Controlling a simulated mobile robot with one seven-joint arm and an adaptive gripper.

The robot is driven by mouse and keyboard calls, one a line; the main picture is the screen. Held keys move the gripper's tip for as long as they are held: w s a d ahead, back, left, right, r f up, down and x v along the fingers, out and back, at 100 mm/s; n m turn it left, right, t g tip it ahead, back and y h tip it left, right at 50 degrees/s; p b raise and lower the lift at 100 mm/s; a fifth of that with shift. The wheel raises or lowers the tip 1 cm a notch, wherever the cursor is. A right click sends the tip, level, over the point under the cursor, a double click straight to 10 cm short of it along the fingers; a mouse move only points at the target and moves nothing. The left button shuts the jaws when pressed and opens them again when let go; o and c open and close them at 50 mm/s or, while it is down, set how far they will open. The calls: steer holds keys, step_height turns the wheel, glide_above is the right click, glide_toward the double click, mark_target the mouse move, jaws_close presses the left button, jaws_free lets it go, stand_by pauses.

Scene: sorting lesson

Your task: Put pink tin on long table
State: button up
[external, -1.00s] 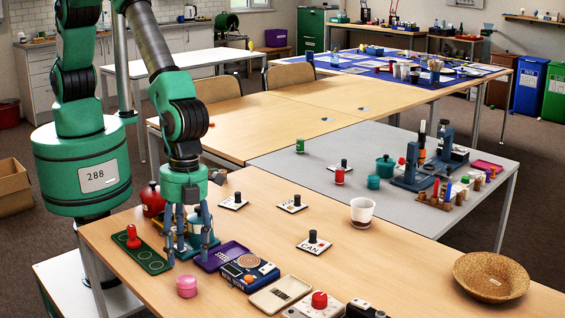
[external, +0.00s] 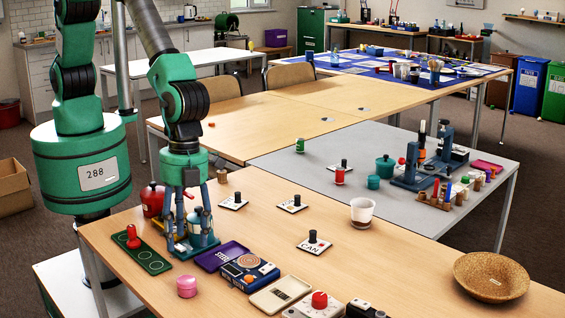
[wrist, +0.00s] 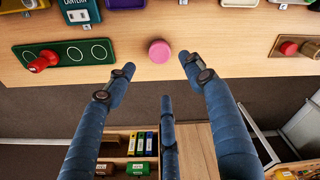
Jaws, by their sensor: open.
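The pink tin (external: 187,286) is a small round lidded tin near the front left edge of the near wooden table (external: 400,262). It also shows in the wrist view (wrist: 160,51), upright and just beyond the fingertips. My gripper (external: 188,236) is open and empty above the table, behind the tin in the external view. In the wrist view my gripper (wrist: 160,78) has its blue fingers spread apart, with the tin between and ahead of their tips, not touched. Which table is the long table I cannot tell for sure.
A wicker bowl (external: 491,277) stands at the right. The adjoining wooden tables (external: 280,110) have much free room.

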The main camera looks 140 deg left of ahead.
steer(key=s+a+r+n+t, duration=0.1)
steer(key=s+r, duration=0.4)
steer(key=r, duration=0.5)
steer(key=s+a+r+n+t, duration=0.1)
steer(key=s+r+n, duration=0.1)
steer(key=s+r, duration=0.55)
steer(key=s+r+n, duration=0.1)
steer(key=s+r, duration=0.3)
steer(key=r, duration=0.7)
steer(key=s+a+r+n+t, duration=0.1)
steer(key=s+r+n, duration=0.1)
steer(key=s, duration=0.7)
steer(key=s+a+r+n+t, duration=0.1)
steer(key=s+r, duration=0.3)
steer(key=s, duration=0.5)
steer(key=s+a+r+n+t+y, duration=0.1)
steer(key=s+r+n, duration=0.1)
steer(key=s, duration=0.8)
steer(key=shift+r+n, duration=0.4)
steer(key=shift+r, duration=0.15)
